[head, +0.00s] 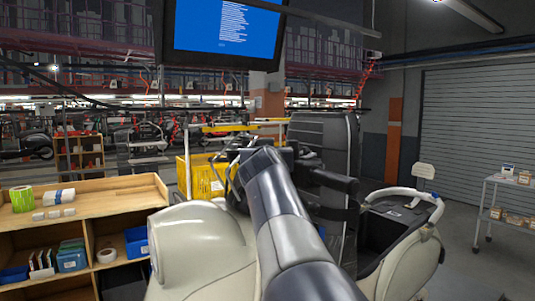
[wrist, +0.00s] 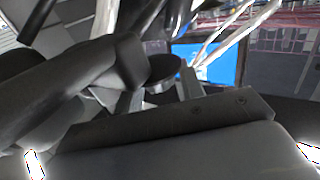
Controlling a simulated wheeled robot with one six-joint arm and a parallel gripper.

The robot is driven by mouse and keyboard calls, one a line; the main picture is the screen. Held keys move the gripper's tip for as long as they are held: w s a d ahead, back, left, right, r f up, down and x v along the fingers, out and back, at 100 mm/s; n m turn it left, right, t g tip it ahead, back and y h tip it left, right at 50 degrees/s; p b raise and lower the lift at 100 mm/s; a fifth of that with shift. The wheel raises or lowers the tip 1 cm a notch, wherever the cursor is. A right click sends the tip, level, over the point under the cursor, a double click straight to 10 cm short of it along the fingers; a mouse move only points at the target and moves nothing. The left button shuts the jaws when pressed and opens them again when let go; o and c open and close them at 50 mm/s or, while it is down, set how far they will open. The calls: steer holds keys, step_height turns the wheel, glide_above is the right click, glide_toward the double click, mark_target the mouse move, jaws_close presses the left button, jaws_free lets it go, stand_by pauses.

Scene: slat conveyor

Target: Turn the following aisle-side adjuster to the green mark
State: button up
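In the wrist view, the two grey fingers of my gripper (wrist: 162,92) stand apart above its dark body. A dark, round-ended part (wrist: 165,69) shows between or just beyond the fingertips. I cannot tell whether the fingers touch it or whether it is an adjuster. Thick black parts (wrist: 75,80) lie close on the left. In the head view, my arm reaches forward over a beige vehicle body (head: 200,248) and hides my gripper. No green mark can be made out in either view, and no adjuster can be clearly identified.
A wooden shelf unit (head: 120,197) with boxes stands at left. A yellow crate (head: 203,176) and a tall dark panel (head: 325,145) are ahead. Another beige body with a black seat well (head: 385,232) is at right. A trolley (head: 505,205) stands beyond clear floor.

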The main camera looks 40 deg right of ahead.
steer(key=c, duration=0.7)
steer(key=b, duration=0.3)
steer(key=shift+w+f+m+g+h, duration=0.1)
steer(key=shift+f+m+g+h, duration=0.2)
steer(key=shift+h, duration=0.1)
steer(key=shift+r+m+g+h+b, duration=0.3)
steer(key=shift+m+g+h+b, duration=0.25)
steer(key=shift+b, duration=0.85)
steer(key=o, duration=1)
steer(key=shift+c, duration=0.2)
steer(key=b+v, duration=0.4)
steer(key=v, duration=0.7)
